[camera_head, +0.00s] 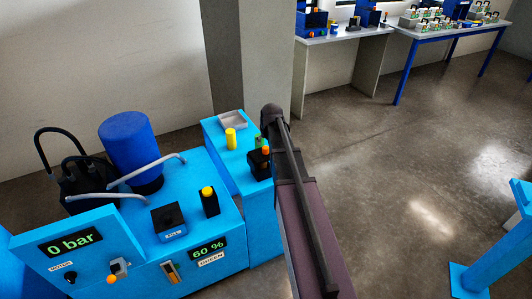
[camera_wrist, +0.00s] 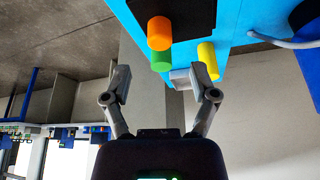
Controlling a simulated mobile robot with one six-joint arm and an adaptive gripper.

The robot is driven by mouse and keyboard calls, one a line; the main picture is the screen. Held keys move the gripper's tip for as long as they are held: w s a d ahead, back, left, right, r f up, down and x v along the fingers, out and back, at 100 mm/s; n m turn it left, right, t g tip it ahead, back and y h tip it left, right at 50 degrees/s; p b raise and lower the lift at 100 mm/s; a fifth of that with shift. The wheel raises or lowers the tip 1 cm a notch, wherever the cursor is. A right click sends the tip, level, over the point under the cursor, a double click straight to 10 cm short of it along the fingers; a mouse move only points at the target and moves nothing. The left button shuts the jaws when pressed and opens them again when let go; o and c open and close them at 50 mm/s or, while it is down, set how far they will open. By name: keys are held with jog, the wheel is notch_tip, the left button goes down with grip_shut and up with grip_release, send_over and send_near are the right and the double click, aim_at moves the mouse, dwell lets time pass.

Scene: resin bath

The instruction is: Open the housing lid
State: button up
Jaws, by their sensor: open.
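No part is plainly marked as the housing lid. A dark blue cylinder (camera_head: 132,147) with a closed, slightly domed top stands at the back of the light blue machine (camera_head: 215,232) in the head view; whether this is the housing, I cannot tell. My gripper (camera_wrist: 161,74) is open and empty in the wrist view, its two fingers spread apart. Beyond the fingertips are an orange cylinder (camera_wrist: 160,33) on a black box, a green cylinder (camera_wrist: 161,61) and a yellow cylinder (camera_wrist: 208,60). In the head view, my arm hides the gripper.
A metal tray (camera_head: 232,120) and a yellow cylinder (camera_head: 230,139) are on the light blue side cabinet, near the black box (camera_head: 259,163) with the orange top. Grey hoses (camera_head: 148,168) cross the machine. Worktables stand at the back right. The floor (camera_head: 400,190) between is clear.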

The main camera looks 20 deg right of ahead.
aim_at(266, 148)
jog(key=shift+b+x, duration=2.7)
jog(key=shift+x, duration=0.55)
grip_shut()
